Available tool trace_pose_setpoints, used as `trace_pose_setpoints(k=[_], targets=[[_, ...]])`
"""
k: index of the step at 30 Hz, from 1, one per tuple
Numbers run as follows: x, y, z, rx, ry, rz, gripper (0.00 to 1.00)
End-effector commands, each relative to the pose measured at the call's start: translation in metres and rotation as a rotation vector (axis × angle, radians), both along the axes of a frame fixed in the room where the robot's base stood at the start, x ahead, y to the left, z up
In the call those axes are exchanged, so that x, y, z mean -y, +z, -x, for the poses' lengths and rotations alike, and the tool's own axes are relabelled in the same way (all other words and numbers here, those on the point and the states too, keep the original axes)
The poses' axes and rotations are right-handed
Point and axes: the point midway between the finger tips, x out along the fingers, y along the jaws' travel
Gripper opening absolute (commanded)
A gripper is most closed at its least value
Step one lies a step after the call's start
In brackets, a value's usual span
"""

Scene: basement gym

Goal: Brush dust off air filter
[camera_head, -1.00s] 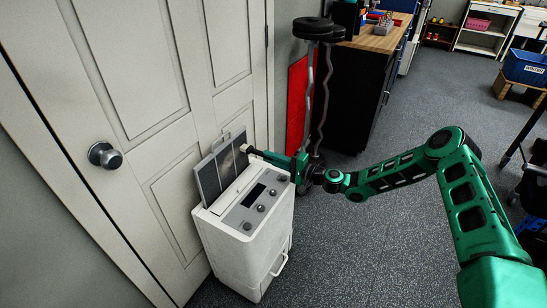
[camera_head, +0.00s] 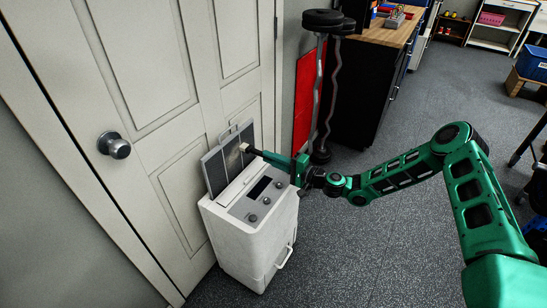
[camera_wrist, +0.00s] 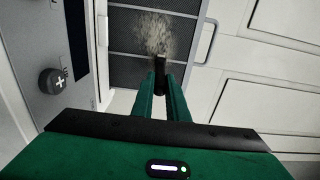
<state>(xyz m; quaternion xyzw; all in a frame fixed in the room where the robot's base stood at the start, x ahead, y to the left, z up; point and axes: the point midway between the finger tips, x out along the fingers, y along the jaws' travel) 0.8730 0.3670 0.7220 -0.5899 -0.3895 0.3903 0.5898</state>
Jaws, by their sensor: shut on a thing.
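The air filter (camera_head: 217,168) is a dark grey mesh panel with a light frame and a handle loop. It stands up out of the top of a white appliance (camera_head: 235,235) with knobs and a dark display. In the wrist view the filter (camera_wrist: 128,68) bears a patch of tan dust (camera_wrist: 155,32). My gripper (camera_head: 252,150) is shut on a small brush, whose dark handle (camera_wrist: 160,78) shows between the fingers in the wrist view. The brush's pale head (camera_head: 243,147) is at the filter's face, by the dust. I cannot tell whether the bristles touch it.
A white panelled door (camera_head: 160,110) with a round knob stands right behind the appliance. A barbell rack with curved bars (camera_head: 330,90) and a red panel (camera_head: 303,100) stand behind my gripper. A dark workbench (camera_head: 375,90) is farther back. The floor (camera_head: 350,240) in front is clear.

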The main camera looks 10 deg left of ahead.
Motion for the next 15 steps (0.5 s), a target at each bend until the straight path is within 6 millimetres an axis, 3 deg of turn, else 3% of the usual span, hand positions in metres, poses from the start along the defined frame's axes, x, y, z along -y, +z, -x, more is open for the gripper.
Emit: trace_pose_setpoints(k=[15], targets=[[-0.014,0.001,0.033,-0.002,0.008,-0.003,0.00]])
